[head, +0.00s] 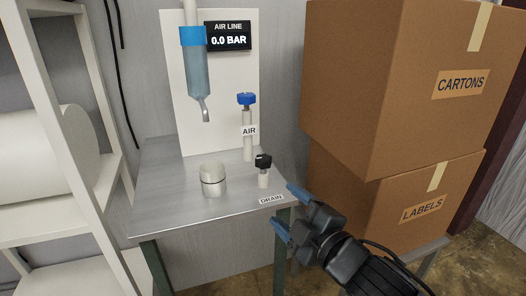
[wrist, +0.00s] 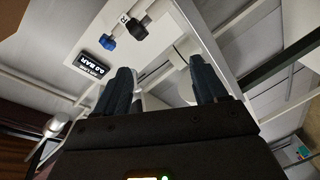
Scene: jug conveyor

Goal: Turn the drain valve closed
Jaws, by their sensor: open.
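The drain valve has a black knob (head: 263,161) on a short white stub near the front right of the metal table, beside a DRAIN label (head: 271,198). In the wrist view the black knob (wrist: 138,32) is beyond the fingers, at top centre left. My gripper (head: 290,211) is open and empty, with blue fingertips, at the table's front right edge. It is to the right of and nearer than the drain knob, apart from it. In the wrist view my gripper (wrist: 163,83) shows its two fingers spread wide.
The blue air valve knob (head: 246,99) stands on a taller pipe behind the drain. A clear blue bowl (head: 198,75) hangs above a pale cup (head: 212,187). The display (head: 228,36) reads 0.0 BAR. Stacked boxes (head: 395,75) stand close on the right; a white shelf (head: 55,162) is left.

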